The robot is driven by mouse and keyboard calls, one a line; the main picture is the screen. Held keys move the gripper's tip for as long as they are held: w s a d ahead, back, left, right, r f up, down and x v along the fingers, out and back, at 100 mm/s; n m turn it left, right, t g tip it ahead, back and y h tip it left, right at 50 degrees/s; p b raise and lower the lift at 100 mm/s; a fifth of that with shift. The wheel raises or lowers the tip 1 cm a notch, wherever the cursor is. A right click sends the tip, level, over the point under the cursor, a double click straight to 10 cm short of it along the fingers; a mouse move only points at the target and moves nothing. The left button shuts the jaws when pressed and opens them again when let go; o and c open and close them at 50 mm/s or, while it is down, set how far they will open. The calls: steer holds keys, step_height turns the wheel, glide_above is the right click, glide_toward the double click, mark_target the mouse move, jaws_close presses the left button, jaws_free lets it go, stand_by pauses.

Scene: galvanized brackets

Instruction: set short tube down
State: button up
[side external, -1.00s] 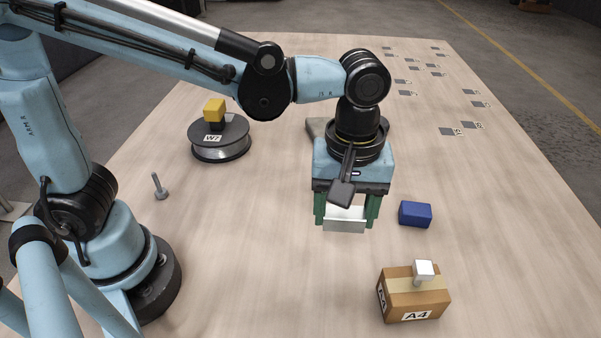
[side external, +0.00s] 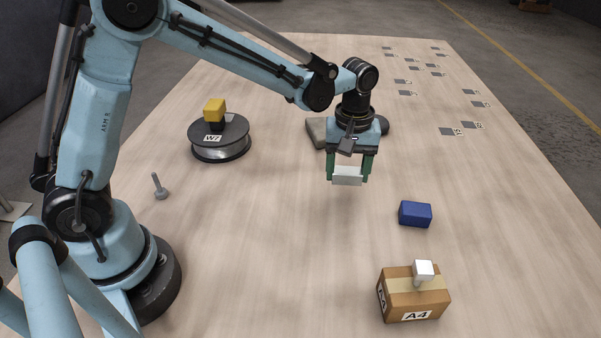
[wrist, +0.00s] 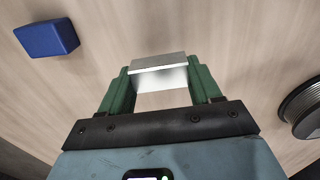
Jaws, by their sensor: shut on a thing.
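In the wrist view the tube (wrist: 158,75) shows a bright flat face and a greyer upper face. In the side view the gripper points down over the middle of the wooden table (side external: 270,230), behind and left of the blue block. The tube appears held above the table, but the exact gap is hard to tell.
A blue block (side external: 415,214) and a carton (side external: 417,298) marked A4, bearing a small white piece (side external: 423,269), stand to the front right. A spool (side external: 220,145) marked W7 carries a yellow block (side external: 214,109). A bolt (side external: 159,187) stands left. A grey object (side external: 317,130) is partly hidden behind my gripper.

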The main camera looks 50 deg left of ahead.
mark_target(345, 183)
steer(key=shift+w+a+f, duration=0.2)
steer(key=shift+a+f, duration=0.05)
steer(key=shift+f, duration=1.95)
steer(key=shift+f, duration=0.1)
steer(key=o, duration=1.1)
